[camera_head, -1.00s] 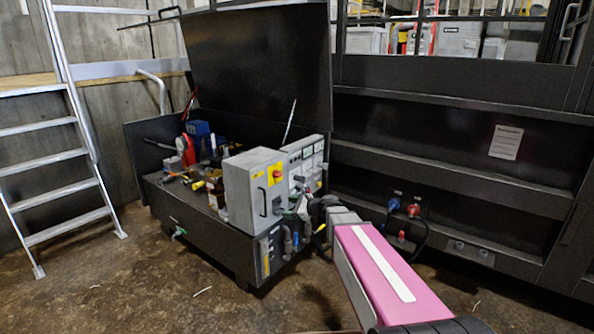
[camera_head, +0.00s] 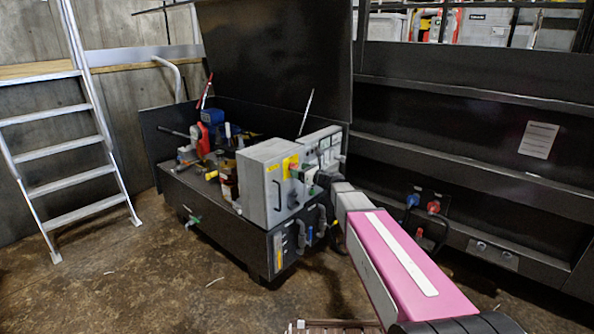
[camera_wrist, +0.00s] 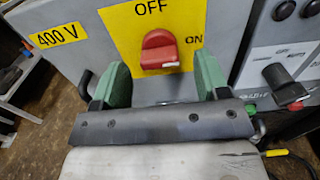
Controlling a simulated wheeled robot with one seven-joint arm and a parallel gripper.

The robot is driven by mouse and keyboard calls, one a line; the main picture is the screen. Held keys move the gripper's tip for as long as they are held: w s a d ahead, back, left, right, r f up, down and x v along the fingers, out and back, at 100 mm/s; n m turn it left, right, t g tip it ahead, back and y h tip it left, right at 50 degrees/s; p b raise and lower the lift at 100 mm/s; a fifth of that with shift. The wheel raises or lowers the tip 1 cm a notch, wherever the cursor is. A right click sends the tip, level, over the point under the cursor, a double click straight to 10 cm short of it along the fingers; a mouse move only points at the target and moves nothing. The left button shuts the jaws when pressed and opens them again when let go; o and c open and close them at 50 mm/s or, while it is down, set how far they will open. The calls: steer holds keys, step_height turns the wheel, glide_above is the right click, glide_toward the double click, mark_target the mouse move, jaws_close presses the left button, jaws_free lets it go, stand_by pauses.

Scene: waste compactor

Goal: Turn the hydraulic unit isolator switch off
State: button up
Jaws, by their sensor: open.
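The isolator switch is a red rotary knob (camera_wrist: 159,50) on a yellow plate (camera_wrist: 125,25) marked OFF at the top and ON at the right. Its handle lies roughly horizontal, towards ON. It sits on the front of a grey electrical cabinet (camera_head: 262,190). In the wrist view my gripper (camera_wrist: 160,75) is open, with its green fingers to the left and right of the knob and a little below it; whether they touch it I cannot tell. In the head view my gripper (camera_head: 300,174) is at the cabinet front and covers part of the knob.
A 400 V label (camera_wrist: 57,36) is left of the plate. A black selector (camera_wrist: 280,78) is on the panel at right. The cabinet stands on the hydraulic unit (camera_head: 215,212), under a raised dark lid (camera_head: 275,60). A ladder (camera_head: 75,150) is at left; open floor (camera_head: 130,290) lies in front.

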steer(key=shift+x, duration=1.05)
steer(key=c, duration=0.9)
